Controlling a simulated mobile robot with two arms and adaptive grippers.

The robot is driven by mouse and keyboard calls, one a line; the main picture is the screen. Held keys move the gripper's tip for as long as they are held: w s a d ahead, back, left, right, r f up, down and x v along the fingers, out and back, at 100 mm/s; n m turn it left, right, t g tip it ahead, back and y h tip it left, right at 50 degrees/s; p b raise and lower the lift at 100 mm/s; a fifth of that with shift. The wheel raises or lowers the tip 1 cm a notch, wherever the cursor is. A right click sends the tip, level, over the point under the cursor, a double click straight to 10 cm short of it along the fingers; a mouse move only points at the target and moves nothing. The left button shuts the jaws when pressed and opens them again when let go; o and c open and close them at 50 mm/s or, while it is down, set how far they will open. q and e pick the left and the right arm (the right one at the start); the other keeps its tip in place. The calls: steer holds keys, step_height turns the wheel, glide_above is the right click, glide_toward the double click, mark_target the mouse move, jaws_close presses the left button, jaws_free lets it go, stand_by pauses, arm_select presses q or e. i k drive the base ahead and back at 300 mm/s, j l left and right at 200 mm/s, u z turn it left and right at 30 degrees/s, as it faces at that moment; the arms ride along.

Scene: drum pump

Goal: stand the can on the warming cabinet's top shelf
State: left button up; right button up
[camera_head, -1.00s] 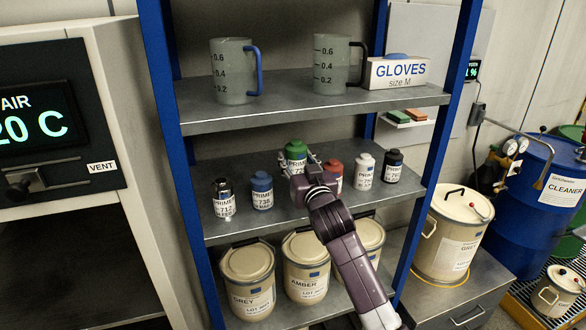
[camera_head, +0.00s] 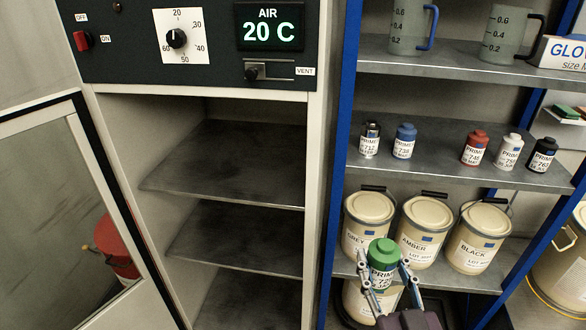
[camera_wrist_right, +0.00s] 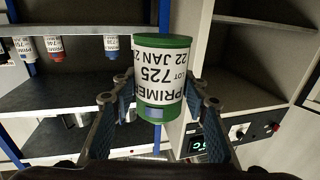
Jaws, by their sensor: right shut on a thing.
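The can, a green primer can (camera_head: 383,256) labelled 725, is held upright between the fingers of my right gripper (camera_head: 384,272), low in front of the shelf rack. In the right wrist view the can (camera_wrist_right: 162,80) appears upside down, with both finger pads against its sides. The warming cabinet (camera_head: 315,120) stands at the left with its glass door (camera_head: 40,215) swung open. Its top shelf (camera_head: 235,160) is bare, and my right gripper is to the right of and below it. My left gripper is out of view.
A blue post (camera_head: 343,130) and the cabinet's side wall stand between the can and the cabinet opening. Other primer cans (camera_head: 404,141) stand on the rack's middle shelf, above several beige pails (camera_head: 425,222). The lower cabinet shelf (camera_head: 225,235) is also bare.

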mark_target(229, 174)
steer(key=i+j, duration=0.1)
steer(key=j, duration=0.4)
steer(key=i+j, duration=0.1)
steer(key=j, duration=0.35)
steer(key=i+j, duration=0.1)
steer(key=j, duration=0.4)
steer(key=i+j, duration=0.1)
steer(key=j, duration=0.4)
steer(key=i+j, duration=0.1)
steer(key=j, duration=0.85)
steer(key=i, duration=0.05)
